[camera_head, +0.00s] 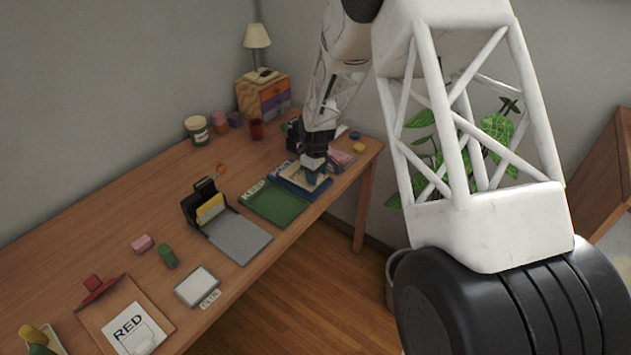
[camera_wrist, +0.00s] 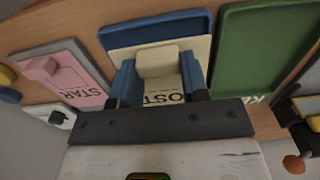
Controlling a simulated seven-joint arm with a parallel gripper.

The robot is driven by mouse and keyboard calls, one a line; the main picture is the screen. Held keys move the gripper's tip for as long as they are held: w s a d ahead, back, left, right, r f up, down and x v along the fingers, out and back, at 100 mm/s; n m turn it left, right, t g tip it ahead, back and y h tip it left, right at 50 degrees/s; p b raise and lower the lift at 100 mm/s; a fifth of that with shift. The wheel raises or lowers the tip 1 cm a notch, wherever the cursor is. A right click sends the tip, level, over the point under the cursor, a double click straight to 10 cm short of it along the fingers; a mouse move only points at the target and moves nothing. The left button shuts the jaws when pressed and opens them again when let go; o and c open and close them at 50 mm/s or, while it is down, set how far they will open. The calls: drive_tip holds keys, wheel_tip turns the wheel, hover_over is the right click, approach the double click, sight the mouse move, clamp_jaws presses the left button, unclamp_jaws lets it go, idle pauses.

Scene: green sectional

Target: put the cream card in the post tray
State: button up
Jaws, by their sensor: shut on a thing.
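The cream card (camera_wrist: 202,52) shows in the wrist view with a raised cream block on it. My gripper (camera_wrist: 160,78) is shut on this block, with one blue finger on each side. The card lies over the blue tray (camera_wrist: 150,28), whose far part shows beyond it. The letters "OST" show between the fingers. In the head view my gripper (camera_head: 313,170) is down at the blue tray (camera_head: 289,184), near the table's front edge. I cannot tell whether the card touches the tray floor.
A green tray (camera_head: 272,204) lies left of the blue one, and a pink card (camera_head: 341,158) lies to its right. A black holder with a yellow card (camera_head: 210,208) and a grey board (camera_head: 238,240) are further left. A lamp (camera_head: 257,38) stands at the back.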

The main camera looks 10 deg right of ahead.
drive_tip(key=shift+w, duration=0.1)
idle(0.3)
drive_tip(key=shift+w+f, duration=0.1)
drive_tip(key=shift+w, duration=0.15)
drive_tip(key=shift+w+f, duration=0.1)
drive_tip(key=shift+f, duration=1.6)
drive_tip(key=shift+f, duration=0.15)
drive_tip(key=o, duration=1)
drive_tip(key=shift+c, duration=0.2)
wheel_tip(320, 180, up, 12)
